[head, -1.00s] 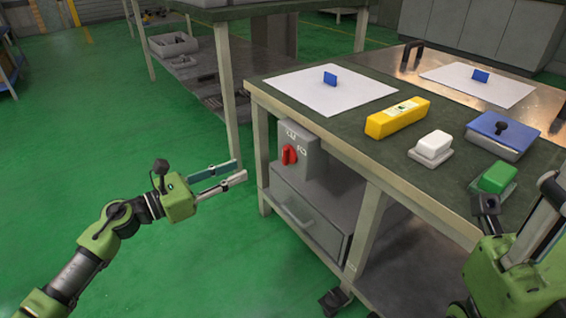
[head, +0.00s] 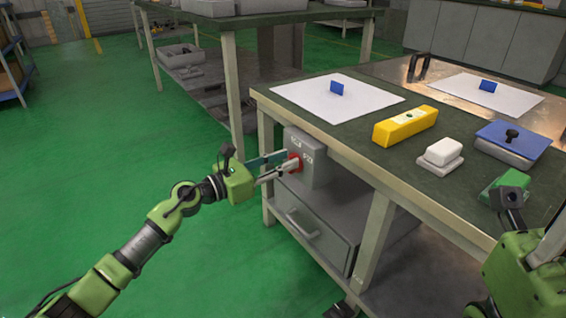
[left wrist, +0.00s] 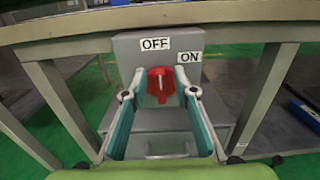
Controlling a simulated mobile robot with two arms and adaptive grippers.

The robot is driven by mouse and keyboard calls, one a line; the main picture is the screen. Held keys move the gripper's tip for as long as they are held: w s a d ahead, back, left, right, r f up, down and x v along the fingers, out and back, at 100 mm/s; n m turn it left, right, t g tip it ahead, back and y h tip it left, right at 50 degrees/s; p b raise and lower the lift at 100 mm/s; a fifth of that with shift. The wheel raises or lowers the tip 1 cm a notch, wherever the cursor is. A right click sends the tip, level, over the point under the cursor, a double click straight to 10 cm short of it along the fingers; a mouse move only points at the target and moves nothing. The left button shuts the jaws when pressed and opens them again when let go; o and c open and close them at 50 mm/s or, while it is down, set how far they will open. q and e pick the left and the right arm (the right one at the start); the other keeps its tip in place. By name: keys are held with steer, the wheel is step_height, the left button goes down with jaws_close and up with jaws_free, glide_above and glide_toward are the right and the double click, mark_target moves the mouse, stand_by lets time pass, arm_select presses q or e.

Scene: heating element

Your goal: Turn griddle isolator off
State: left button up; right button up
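The griddle isolator is a grey box (head: 318,166) under the table's front edge, with a red knob (left wrist: 161,85). In the left wrist view, an OFF label (left wrist: 155,43) is above the knob and an ON label (left wrist: 188,57) to its upper right. The knob's white mark points about straight up in that picture. My left gripper (head: 283,165) reaches the isolator. Its fingers (left wrist: 162,82) stand open on both sides of the knob; I cannot tell if they touch it. In the head view they partly hide the knob. Part of my right arm shows at the lower right; its fingers are not clear.
The table (head: 345,143) holds a yellow block (head: 405,126), a white block (head: 443,152), a blue-topped block (head: 512,138), a green block (head: 508,188) and white sheets. A grey drawer unit (head: 308,222) sits below the isolator. Table legs flank it. The green floor at left is clear.

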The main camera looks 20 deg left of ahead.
arm_select(q)
steer(key=shift+c, duration=0.2)
jaws_close()
